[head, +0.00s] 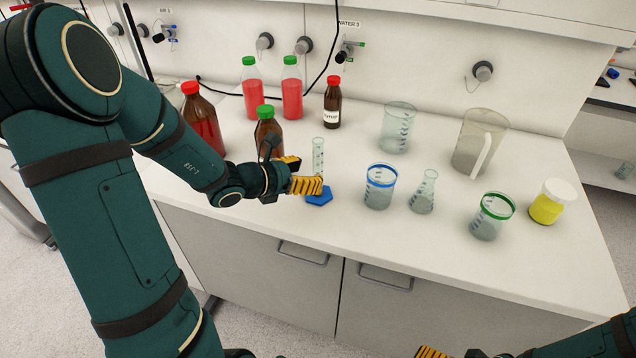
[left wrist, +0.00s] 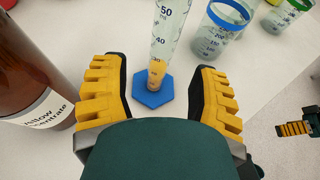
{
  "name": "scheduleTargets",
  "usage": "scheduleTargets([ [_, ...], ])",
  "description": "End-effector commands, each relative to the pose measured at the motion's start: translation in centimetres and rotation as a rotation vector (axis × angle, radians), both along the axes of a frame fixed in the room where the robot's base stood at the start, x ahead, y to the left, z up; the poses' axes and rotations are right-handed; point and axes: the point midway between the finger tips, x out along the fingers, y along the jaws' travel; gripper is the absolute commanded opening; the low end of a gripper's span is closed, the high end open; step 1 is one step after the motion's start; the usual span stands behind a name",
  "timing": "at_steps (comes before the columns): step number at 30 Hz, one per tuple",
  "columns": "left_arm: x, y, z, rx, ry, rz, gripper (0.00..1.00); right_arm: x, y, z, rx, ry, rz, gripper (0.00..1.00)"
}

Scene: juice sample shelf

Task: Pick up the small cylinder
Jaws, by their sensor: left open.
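The small graduated cylinder (head: 318,155) is clear glass and stands upright on a blue hexagonal base (head: 319,197) on the bench. In the left wrist view the cylinder (left wrist: 165,35) rises between the two finger lines, just beyond the tips, with its blue base (left wrist: 153,92) below. My left gripper (head: 306,174) is open, with yellow ribbed fingers beside the cylinder; it also shows in the left wrist view (left wrist: 158,92). In the head view a finger partly covers the cylinder's lower part. My right gripper (head: 440,354) shows only in part at the bottom edge.
A brown green-capped bottle (head: 267,128) stands close to my left gripper. A blue-rimmed beaker (head: 379,188) is right of the cylinder, then a flask (head: 423,193) and green-rimmed beaker (head: 490,217). Red bottles stand behind. The bench front edge is near the cylinder.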

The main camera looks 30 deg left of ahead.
Motion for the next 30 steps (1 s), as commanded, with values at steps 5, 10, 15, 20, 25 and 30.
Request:
scheduleTargets([
  [5, 2.2, -0.9, -1.6, -0.001, 0.002, -0.004, 0.6, 0.1, 0.0, -0.8, 0.0, -0.001, 0.001, 1.0],
  [10, 3.5, -1.4, -2.1, -0.001, 0.0, -0.003, 0.6, 0.1, 0.0, -0.9, 0.0, -0.003, 0.0, 1.0],
  [15, 3.7, -1.4, -2.1, 0.0, 0.001, -0.002, 0.6, 0.1, 0.0, -0.9, 0.0, -0.003, 0.0, 1.0],
  [20, 3.6, -1.4, -2.1, 0.0, 0.001, -0.002, 0.38, 0.1, 0.0, -0.9, 0.0, -0.003, 0.0, 1.0],
  [25, 3.6, -1.4, -2.1, 0.0, 0.001, -0.002, 0.0, 0.1, 0.0, -0.9, -0.001, -0.004, 0.0, 1.0],
  [30, 3.6, -1.4, -2.1, 0.0, 0.001, -0.002, 0.0, 0.1, 0.0, -0.9, 0.0, -0.003, 0.0, 1.0],
])
